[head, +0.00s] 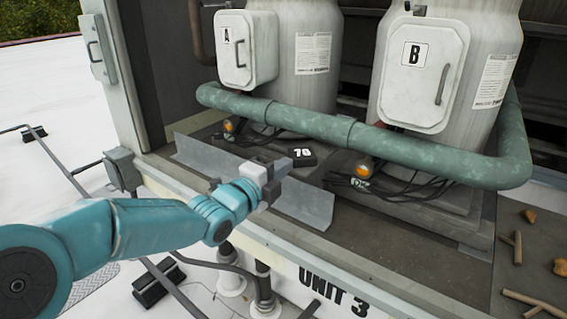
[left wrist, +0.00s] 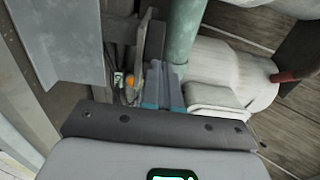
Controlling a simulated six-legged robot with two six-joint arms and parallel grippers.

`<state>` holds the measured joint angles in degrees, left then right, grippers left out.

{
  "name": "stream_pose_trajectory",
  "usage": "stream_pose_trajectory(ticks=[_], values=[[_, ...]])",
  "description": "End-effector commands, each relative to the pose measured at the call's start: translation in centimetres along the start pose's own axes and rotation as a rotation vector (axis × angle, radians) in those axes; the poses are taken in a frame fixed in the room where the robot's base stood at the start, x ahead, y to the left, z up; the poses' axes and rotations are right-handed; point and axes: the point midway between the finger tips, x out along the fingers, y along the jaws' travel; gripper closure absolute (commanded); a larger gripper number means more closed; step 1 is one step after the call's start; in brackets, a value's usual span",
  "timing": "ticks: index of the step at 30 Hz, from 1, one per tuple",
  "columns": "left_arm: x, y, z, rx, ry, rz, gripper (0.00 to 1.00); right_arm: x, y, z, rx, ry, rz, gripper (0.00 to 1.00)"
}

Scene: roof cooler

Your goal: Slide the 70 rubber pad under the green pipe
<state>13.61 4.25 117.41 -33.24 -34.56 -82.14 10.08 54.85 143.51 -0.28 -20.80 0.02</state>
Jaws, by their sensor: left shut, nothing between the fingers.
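The black rubber pad marked 70 (head: 302,157) lies flat on the deck in the head view, just in front of the green pipe (head: 335,128). The pipe runs across in front of both tanks and also shows at the top of the left wrist view (left wrist: 184,32). My left gripper (head: 282,171) is shut and empty, with its tips close to the pad's near left side. I cannot tell whether they touch it. I cannot make out the pad in the left wrist view. My right gripper is not in view.
An upright metal strip (head: 305,205) stands along the deck's front, below my left gripper. Tanks with boxes A (head: 246,62) and B (head: 420,85) stand behind the pipe. Black cables (head: 375,188) lie right of the pad. Several twigs (head: 517,247) lie on the right.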

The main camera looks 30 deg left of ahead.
Motion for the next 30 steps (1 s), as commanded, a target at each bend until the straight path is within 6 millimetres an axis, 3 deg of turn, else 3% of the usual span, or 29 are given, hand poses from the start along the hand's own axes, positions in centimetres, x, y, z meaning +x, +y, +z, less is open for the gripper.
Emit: stream_pose_trajectory(ticks=[14, 24, 30], values=[[0.9, 0.1, 0.0, 0.001, 0.0, 0.0, 1.0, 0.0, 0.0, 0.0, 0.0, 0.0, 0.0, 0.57], [6.0, 0.3, 0.0, 0.0, 0.001, -0.001, 1.0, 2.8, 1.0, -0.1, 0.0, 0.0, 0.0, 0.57], [6.8, 0.0, 0.0, 0.0, 0.0, 0.0, 1.0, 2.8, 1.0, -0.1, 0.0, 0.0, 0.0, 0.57]])
